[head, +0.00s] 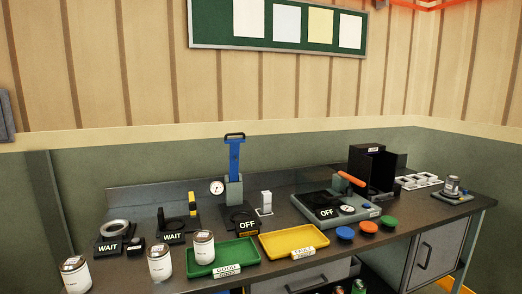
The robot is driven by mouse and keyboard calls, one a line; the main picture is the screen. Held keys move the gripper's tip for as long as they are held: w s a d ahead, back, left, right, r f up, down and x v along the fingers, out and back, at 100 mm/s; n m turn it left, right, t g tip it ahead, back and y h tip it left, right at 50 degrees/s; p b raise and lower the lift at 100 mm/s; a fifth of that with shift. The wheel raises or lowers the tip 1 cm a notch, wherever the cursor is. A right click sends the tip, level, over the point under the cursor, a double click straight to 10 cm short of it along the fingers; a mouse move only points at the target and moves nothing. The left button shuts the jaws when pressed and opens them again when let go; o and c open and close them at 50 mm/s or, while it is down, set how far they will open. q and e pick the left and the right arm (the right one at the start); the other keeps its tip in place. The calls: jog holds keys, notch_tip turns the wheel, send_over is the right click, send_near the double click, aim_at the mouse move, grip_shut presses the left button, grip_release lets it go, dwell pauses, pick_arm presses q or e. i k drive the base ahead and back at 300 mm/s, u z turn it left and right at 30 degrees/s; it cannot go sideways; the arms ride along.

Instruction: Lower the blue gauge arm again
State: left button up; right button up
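The blue gauge arm (235,160) stands upright at the back of the bench, with a dark handle (234,136) across its top. It rises from a grey block (234,189). A round white dial (217,187) is beside the block on the left. A black sign reading OFF (245,225) stands in front of it. Neither of my grippers is in the head view.
A green tray (193,268) and a yellow tray (270,253) lie in front of the gauge. Several white cans (160,263) stand at the front left. A grey device with an orange handle (351,179) is to the right, near coloured discs (369,227).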

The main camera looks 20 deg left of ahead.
aim_at(234, 144)
jog(key=k, duration=1.35)
jog(key=u, duration=0.45)
jog(key=i, duration=0.55)
jog(key=u, duration=0.9)
jog(key=i, duration=1.5)
jog(key=z, duration=0.6)
